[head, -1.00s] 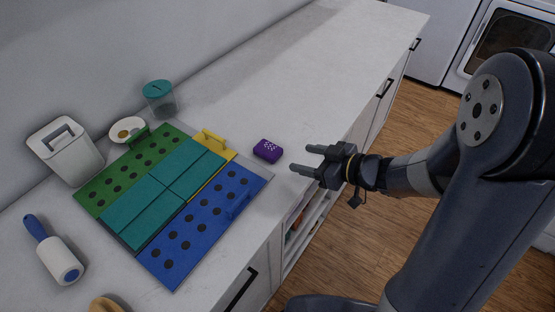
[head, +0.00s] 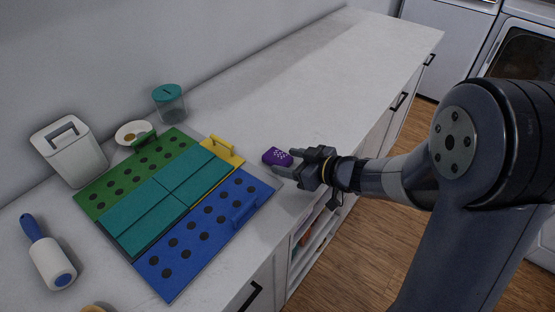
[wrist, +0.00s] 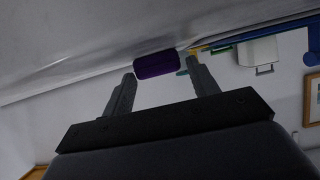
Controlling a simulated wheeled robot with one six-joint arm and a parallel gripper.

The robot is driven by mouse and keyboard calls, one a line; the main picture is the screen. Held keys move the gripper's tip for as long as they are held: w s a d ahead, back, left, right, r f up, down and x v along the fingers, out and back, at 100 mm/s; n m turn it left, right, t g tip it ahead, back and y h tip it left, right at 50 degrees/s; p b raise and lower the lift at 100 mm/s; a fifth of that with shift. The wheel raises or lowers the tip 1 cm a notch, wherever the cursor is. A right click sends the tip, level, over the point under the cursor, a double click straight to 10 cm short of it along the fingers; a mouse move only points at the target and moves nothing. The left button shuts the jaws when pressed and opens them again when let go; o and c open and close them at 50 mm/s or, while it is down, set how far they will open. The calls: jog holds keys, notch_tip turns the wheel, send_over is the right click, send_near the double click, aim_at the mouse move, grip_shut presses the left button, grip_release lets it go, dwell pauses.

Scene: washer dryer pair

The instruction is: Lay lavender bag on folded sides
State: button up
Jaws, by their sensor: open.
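The lavender bag (head: 277,157) is a small purple block with white dots on its top, lying on the counter to the right of the folding board. In the wrist view the bag (wrist: 156,64) shows just beyond and between my fingertips. My gripper (head: 283,162) is open, its fingers pointing at the bag from the right. In the wrist view the two fingers (wrist: 162,73) stand apart with nothing held. The folded sides look like the teal panels (head: 148,215) on the board, lying flat between a green dotted panel (head: 120,190) and a blue dotted panel (head: 205,236).
A yellow handled panel (head: 225,152) lies at the board's far right. A white lidded bin (head: 72,152), a dish (head: 134,132), a teal-lidded jar (head: 169,105) and a lint roller (head: 50,257) stand or lie around the board. The counter (head: 310,75) behind the bag is clear.

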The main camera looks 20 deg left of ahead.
jog(key=shift+x, duration=1.1)
jog(key=c, duration=0.8)
